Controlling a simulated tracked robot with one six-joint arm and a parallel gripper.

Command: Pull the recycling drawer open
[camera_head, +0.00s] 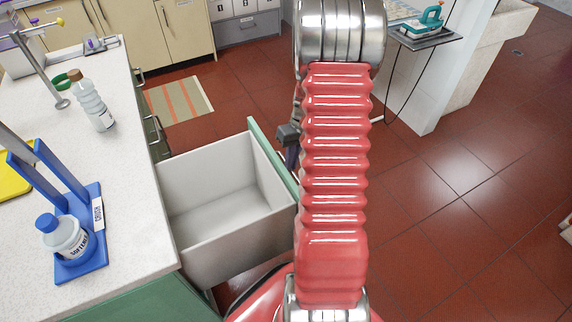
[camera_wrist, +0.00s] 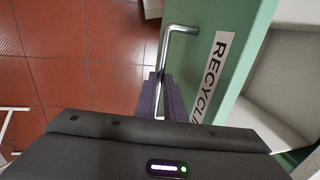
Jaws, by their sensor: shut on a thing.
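The recycling drawer (camera_head: 237,250) stands pulled well out of the green counter in the head view. Its white box is empty, and its green front (camera_head: 270,158) faces right. In the wrist view the green front (camera_wrist: 238,62) carries a white label reading "RECYCL", partly cut off. A metal bar handle (camera_wrist: 178,30) is fixed to that front. My gripper (camera_wrist: 165,90) is shut on the handle, its dark fingers around the bar. In the head view my gripper (camera_head: 289,134) is beside the drawer front, partly hidden by my red arm.
The counter top (camera_head: 120,215) holds a clear bottle (camera_head: 92,103) and a blue stand (camera_head: 90,235) with a softener bottle (camera_head: 62,236). A striped mat (camera_head: 180,101) lies behind the drawer.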

